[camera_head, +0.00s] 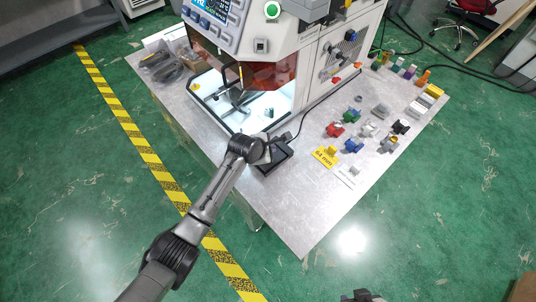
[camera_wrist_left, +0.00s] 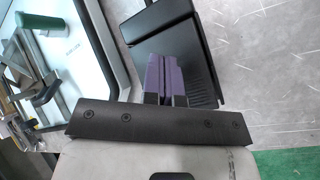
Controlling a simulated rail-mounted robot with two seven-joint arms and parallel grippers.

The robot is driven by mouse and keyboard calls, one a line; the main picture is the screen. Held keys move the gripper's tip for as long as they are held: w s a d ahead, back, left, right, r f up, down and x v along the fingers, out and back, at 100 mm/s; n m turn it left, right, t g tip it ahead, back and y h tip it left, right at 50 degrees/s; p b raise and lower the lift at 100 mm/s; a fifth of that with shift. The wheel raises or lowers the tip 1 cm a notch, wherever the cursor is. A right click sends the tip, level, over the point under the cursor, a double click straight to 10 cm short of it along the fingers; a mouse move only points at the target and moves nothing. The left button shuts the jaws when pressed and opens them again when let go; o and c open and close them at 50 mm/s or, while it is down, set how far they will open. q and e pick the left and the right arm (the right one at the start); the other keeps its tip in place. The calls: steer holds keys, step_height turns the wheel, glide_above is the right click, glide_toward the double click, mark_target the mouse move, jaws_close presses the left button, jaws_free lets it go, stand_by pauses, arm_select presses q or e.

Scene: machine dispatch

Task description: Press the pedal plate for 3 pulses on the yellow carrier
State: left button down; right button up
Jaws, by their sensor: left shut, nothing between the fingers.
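The black pedal plate (camera_head: 276,162) lies on the grey metal table in front of the machine, with a cable running from it. My left gripper (camera_head: 265,154) is over the pedal, its fingertips largely hidden by the wrist in the head view. In the left wrist view, its purple-grey fingers (camera_wrist_left: 166,72) are shut with nothing between them, over the black pedal (camera_wrist_left: 200,60). I cannot tell whether they touch it. A small yellow piece (camera_head: 332,150) sits by a yellow label on the table; I cannot tell if it is the carrier.
The machine (camera_head: 262,75) has a lit chamber behind the pedal. Several coloured parts, including a red one (camera_head: 335,130) and a blue one (camera_head: 353,146), stand to the right. A dark part at the bottom edge (camera_head: 361,296) may be my right gripper. The front table corner is clear.

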arm_select(q)
steer(key=shift+f, duration=0.15)
steer(key=shift+f+p, duration=0.25)
steer(key=shift+p, duration=0.05)
steer(key=shift+f, duration=0.25)
stand_by(0.5)
steer(key=shift+s+a+f, duration=0.1)
steer(key=shift+a+f, duration=0.05)
steer(key=shift+f, duration=0.4)
stand_by(0.4)
steer(key=shift+r, duration=0.1)
steer(key=shift+r+p, duration=0.9)
steer(key=shift+p, duration=0.2)
steer(key=shift+r, duration=0.15)
